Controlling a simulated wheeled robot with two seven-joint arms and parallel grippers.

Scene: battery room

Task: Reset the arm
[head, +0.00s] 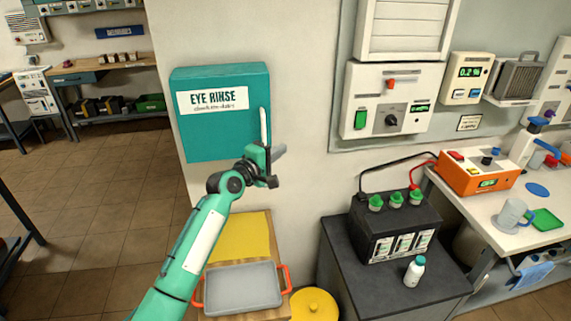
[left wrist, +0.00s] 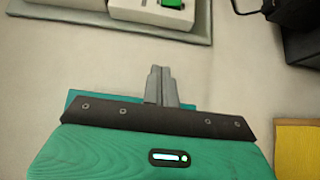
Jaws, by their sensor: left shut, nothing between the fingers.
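My left arm reaches up from the bottom of the head view, and its gripper (head: 279,152) is in front of the wall by the lower right corner of the teal eye rinse cabinet (head: 215,140). The cabinet is closed, with a white upright handle (head: 263,127) just above the gripper. In the left wrist view the two grey fingers (left wrist: 161,84) are together with nothing between them. Whether the gripper touches the cabinet I cannot tell. My right gripper is in neither view.
Below stand a grey tray with orange handles (head: 242,288), a yellow mat (head: 240,238) and a round yellow lid (head: 314,305). To the right, a black battery (head: 395,228) and a white bottle (head: 414,271) stand on a dark cabinet. Open tiled floor (head: 120,190) lies left.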

